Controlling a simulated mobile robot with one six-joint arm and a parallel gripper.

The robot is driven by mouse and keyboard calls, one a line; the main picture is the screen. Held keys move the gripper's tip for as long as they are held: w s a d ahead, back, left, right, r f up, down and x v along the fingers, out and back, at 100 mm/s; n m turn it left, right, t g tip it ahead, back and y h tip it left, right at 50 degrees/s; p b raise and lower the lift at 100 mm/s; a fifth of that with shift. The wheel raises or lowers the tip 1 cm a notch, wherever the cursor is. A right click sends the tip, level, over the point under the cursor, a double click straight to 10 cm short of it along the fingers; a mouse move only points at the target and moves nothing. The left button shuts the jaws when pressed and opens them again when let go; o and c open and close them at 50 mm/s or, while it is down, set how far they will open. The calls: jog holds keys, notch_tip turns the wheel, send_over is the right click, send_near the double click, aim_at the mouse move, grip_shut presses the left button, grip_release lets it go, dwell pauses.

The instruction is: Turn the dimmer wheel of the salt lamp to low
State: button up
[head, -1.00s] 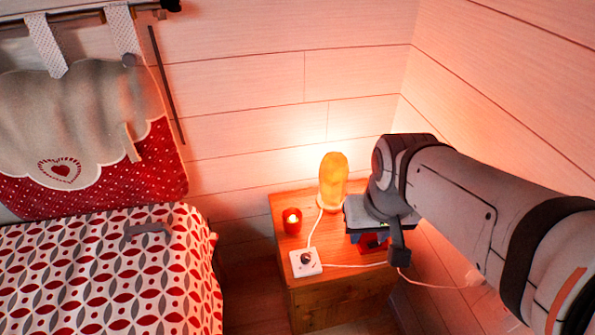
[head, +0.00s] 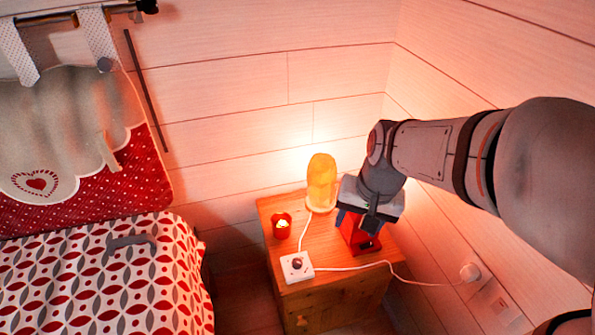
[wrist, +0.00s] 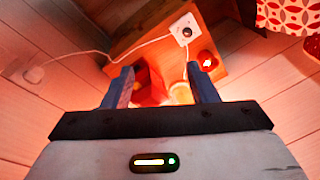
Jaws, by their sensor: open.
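The salt lamp (head: 322,182) glows orange at the back of the wooden nightstand (head: 325,290). Its white dimmer box (head: 297,267) lies near the front left edge, with a dark round wheel (head: 297,264) on top. In the wrist view the dimmer box (wrist: 184,28) is beyond the fingertips, up and to the right. My gripper (head: 357,222) is open, right of the lamp and above a red object (head: 362,240). In the wrist view the red object (wrist: 149,85) shows between the fingers of my gripper (wrist: 160,73); I see no grip on it.
A lit red candle holder (head: 281,226) stands between the lamp and the bed, close to the dimmer. A white cord (head: 350,268) runs from the dimmer to a wall plug (head: 470,272). The bed (head: 100,280) is at left; a plank wall stands behind and at right.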

jog(key=w+a+f+m+g+y+b, duration=0.1)
jog(key=w+a+f+m, duration=0.15)
jog(key=w+f, duration=0.3)
jog(key=w+a+f+m+g+y+b, duration=0.1)
jog(key=w+a+f+m+b, duration=0.2)
jog(key=f, duration=0.4)
jog(key=m+y+b, duration=0.1)
jog(key=m, duration=0.5)
send_near(298, 261)
jog(key=f, duration=0.1)
jog(key=shift+g, duration=0.4)
jog(key=x, duration=0.2)
jog(key=b+x, duration=0.1)
jog(key=x, duration=0.5)
jog(key=shift+w+a+r, duration=0.1)
jog(key=shift+w+a, duration=0.1)
jog(key=shift+w, duration=0.1)
jog(key=shift+c, duration=0.3)
jog(key=c, duration=0.9)
